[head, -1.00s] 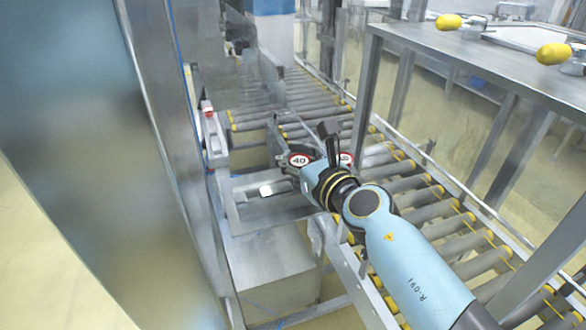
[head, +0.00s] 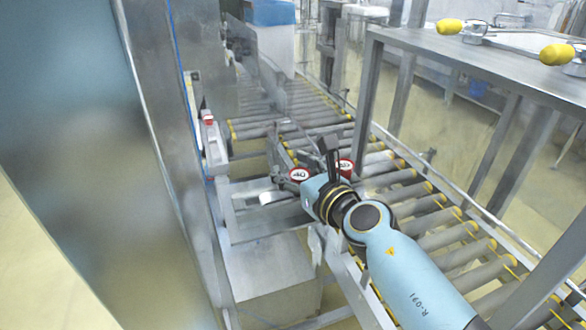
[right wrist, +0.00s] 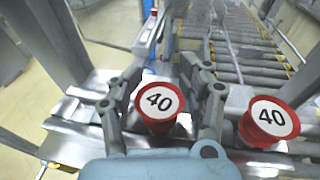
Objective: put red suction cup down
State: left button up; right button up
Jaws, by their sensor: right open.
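Two red suction cups with white "40" tops sit side by side on the metal frame by the roller conveyor. One red suction cup (right wrist: 159,106) stands between the open fingers of my right gripper (right wrist: 161,80) in the right wrist view, with a gap visible at the fingers. It also shows in the head view (head: 299,175). The other red suction cup (right wrist: 269,122) is just outside the right finger, and in the head view (head: 346,166) it is partly hidden behind a dark finger. My right gripper (head: 322,172) is low over the frame. My left gripper is out of view.
A roller conveyor (head: 418,215) runs along the right of the cups and on to the back. A tall metal cabinet panel (head: 80,150) fills the left. A metal table (head: 470,58) with yellow-knobbed parts stands at the upper right. A blue-topped box (head: 270,12) is at the back.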

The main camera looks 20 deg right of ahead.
jog(key=shift+r, duration=0.3)
jog(key=shift+s+r+p, duration=0.1)
jog(key=shift+s+p, duration=0.3)
jog(key=v, duration=1.1)
jog(key=shift+s, duration=0.2)
